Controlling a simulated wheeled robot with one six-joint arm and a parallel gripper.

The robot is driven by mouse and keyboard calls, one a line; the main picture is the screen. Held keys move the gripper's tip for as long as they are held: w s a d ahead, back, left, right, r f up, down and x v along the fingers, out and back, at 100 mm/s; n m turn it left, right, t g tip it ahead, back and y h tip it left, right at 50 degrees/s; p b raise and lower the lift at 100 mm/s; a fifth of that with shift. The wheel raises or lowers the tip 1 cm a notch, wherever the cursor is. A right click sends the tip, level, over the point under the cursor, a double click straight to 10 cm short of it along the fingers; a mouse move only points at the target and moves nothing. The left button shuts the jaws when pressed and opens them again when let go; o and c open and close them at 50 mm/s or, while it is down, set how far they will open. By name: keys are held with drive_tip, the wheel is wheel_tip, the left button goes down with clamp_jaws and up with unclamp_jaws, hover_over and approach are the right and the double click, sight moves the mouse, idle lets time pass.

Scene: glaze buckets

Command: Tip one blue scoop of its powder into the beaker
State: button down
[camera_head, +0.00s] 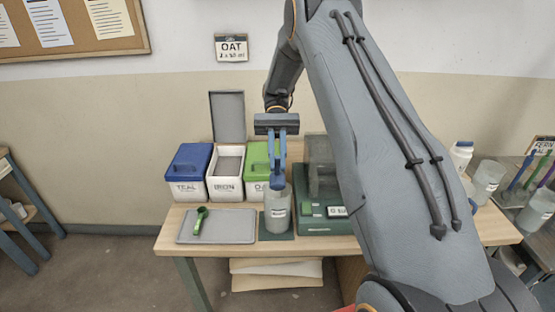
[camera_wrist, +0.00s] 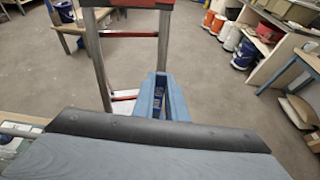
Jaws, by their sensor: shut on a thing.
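My gripper (camera_head: 277,129) is shut on the blue scoop (camera_head: 276,170). The scoop hangs steeply down over the mouth of the beaker (camera_head: 277,214). Its lower end is close to the rim; I cannot tell whether it touches or is inside. A blue trough-like part (camera_wrist: 160,97) shows in the wrist view, but any powder is not clear. The beaker looks greyish with a white label and stands upright on a dark green mat. The open IRON bin (camera_head: 225,180) shows grey inside.
A closed blue-lidded TEAL bin (camera_head: 189,172) and a green-lidded bin (camera_head: 257,166) flank the IRON bin. A green scoop (camera_head: 200,221) lies on a grey tray (camera_head: 228,226). A dark green device (camera_head: 325,222) stands right of the beaker.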

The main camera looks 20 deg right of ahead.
drive_tip(key=shift+r+t+p, duration=0.45)
drive_tip(key=shift+t+p, duration=0.15)
drive_tip(key=shift+p, duration=0.35)
drive_tip(key=t+p, duration=0.1)
drive_tip(key=t+h+p, duration=0.1)
drive_tip(key=shift+r+p, duration=0.4)
drive_tip(key=t, duration=0.2)
drive_tip(key=r+t+h, duration=0.1)
drive_tip(key=t, duration=0.2)
drive_tip(key=shift+r+t+h, duration=0.3)
drive_tip(key=shift+r+h, duration=0.1)
drive_tip(key=t, duration=0.1)
drive_tip(key=r+t+h, duration=0.1)
drive_tip(key=t, duration=0.1)
drive_tip(key=shift+r, duration=0.1)
drive_tip(key=shift+r+t, duration=0.15)
drive_tip(key=shift+t, duration=0.55)
